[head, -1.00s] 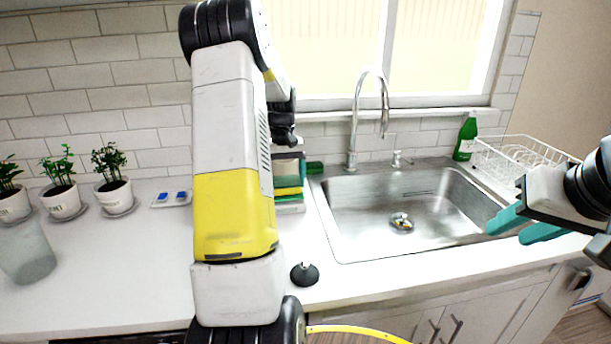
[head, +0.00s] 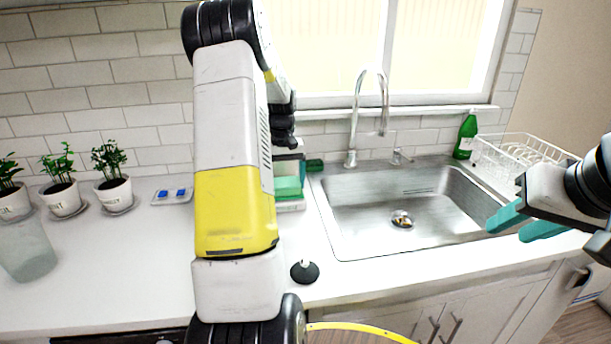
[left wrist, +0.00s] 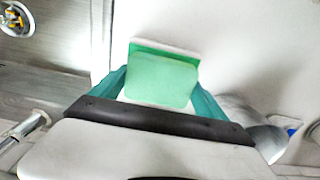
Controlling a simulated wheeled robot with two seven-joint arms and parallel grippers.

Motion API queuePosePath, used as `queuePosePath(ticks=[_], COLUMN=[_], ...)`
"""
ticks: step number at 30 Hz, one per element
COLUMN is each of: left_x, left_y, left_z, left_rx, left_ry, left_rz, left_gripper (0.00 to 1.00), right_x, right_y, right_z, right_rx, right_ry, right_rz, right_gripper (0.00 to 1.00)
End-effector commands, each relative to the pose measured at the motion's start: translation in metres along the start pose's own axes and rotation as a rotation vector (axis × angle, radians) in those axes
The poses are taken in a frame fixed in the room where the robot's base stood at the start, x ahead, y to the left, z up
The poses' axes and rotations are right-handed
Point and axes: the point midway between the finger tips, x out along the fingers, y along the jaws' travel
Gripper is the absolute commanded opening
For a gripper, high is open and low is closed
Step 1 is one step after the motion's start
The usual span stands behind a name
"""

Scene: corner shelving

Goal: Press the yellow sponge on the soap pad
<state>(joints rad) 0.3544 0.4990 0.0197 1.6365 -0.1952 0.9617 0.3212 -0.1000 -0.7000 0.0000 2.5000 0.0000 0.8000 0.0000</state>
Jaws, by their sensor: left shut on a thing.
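In the left wrist view a light green block, which I take to be the sponge (left wrist: 160,84), sits between the teal fingers of my left gripper (left wrist: 158,78). Its visible face is green; no yellow shows now. Just beyond it lies a darker green strip with a white edge, perhaps the soap pad (left wrist: 165,45). I cannot tell whether the two touch. In the head view my left arm partly hides this green stack beside the sink. My left gripper is shut on the block. My right gripper (head: 525,224) is open and empty over the sink's right front corner.
The sink (head: 400,240) with its faucet (head: 354,130) is right of the stack. A green bottle (head: 466,136) and a white dish rack (head: 520,150) stand beyond. A black-based stopper (head: 304,272) is near the front edge.

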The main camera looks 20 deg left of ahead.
Motion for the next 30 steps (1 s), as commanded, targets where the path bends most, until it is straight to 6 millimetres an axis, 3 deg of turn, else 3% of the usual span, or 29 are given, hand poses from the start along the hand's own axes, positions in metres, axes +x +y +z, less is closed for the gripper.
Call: queuePosePath(ticks=[30], left_x=[0.0087], left_y=[0.0000], left_z=[0.0005], left_rx=[0.000], left_ry=[-0.001], left_rz=[0.000], left_gripper=[0.53], right_x=[0.0000], right_y=[0.0000], right_z=[0.0000], right_rx=[0.000], right_ry=[0.000], right_rz=[0.000], right_gripper=[0.36])
